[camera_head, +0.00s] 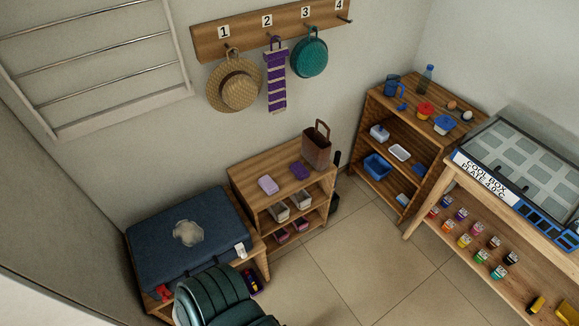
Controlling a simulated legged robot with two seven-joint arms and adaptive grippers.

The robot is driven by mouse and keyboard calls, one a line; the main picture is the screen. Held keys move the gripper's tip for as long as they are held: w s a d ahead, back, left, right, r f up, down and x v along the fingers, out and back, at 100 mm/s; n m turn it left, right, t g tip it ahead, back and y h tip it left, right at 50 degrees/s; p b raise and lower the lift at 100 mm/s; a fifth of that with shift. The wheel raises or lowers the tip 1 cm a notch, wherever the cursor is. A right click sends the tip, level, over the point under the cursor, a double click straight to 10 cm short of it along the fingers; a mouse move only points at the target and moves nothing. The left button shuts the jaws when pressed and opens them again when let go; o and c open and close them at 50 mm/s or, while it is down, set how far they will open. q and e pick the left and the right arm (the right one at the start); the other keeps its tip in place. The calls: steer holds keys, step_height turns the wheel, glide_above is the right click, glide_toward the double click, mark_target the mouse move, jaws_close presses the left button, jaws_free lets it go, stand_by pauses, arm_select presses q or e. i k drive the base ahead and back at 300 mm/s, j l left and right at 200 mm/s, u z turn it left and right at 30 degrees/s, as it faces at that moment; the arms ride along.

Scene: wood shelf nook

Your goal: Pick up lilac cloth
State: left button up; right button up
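The lilac cloth (268,185) looks like a small folded pad. It lies flat on top of the low wooden shelf (246,178), towards its left side. A darker purple folded piece (300,170) lies to its right, a small gap apart. Neither of my grippers is in view. Nothing touches or covers the lilac cloth.
A brown bag (317,148) stands at the shelf top's right end. Left are a blue suitcase (190,245) and a dark teal ribbed object (215,298). A taller shelf (408,145) stands right. Hooks hold hats and a scarf above. The tiled floor (350,255) is clear.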

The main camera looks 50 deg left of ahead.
mark_target(267, 183)
steer(key=i+u, duration=0.8)
steer(key=i, duration=0.2)
steer(key=i+l+u, duration=0.25)
steer(key=i+u, duration=0.15)
